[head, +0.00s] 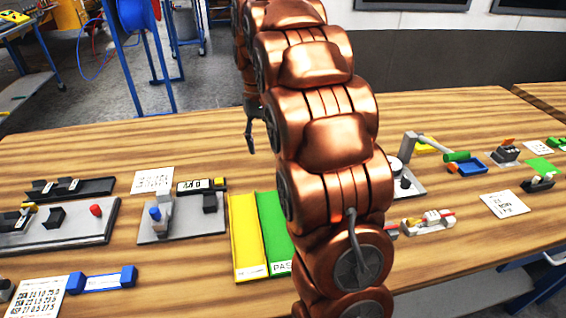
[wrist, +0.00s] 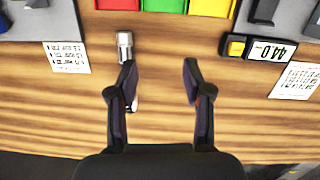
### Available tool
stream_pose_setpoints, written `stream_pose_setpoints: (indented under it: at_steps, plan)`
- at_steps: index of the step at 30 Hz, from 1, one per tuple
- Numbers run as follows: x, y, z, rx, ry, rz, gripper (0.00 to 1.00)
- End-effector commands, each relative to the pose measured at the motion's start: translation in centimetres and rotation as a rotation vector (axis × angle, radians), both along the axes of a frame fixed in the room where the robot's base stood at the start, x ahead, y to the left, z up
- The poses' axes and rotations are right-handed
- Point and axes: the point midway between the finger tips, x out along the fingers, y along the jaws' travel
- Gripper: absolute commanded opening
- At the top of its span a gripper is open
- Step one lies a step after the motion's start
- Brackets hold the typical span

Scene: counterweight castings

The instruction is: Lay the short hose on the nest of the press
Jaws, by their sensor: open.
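My gripper (head: 257,132) hangs over the far part of the bench in the head view. In the wrist view my gripper (wrist: 158,80) is open, with nothing between its fingers. A small grey-silver piece (wrist: 125,42) lies just beyond the left fingertip; I cannot tell whether it is the short hose. A white bit shows beside the left finger, mostly hidden. A lever device with a green handle (head: 455,156), perhaps the press, stands right of my arm in the head view. Its nest is not clear, and my arm hides part of that area.
Yellow (head: 246,238) and green (head: 271,226) trays lie left of my arm; a red tray (wrist: 115,4) shows in the wrist view. A scale (head: 180,222), a grey fixture (head: 60,232) and a blue holder (head: 105,279) stand left. Bare wood lies behind.

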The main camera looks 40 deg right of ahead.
Motion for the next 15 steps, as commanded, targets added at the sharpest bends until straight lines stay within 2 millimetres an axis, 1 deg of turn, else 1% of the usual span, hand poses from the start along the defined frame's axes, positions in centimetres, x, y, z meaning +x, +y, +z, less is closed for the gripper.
stream_pose_setpoints:
  at_steps: [1, 3, 7, 12, 15]
  plan:
    - [0.8, -1.1, -0.3, 0.000, -0.001, -0.012, 0.50]
    - [1.9, -2.4, -0.6, -0.001, -0.003, -0.028, 0.50]
    - [3.6, -4.9, -1.2, 0.000, -0.007, -0.055, 0.50]
    - [5.0, -7.4, -2.0, 0.000, -0.009, -0.081, 0.50]
    - [5.5, -8.4, -2.3, 0.001, -0.010, -0.091, 0.50]
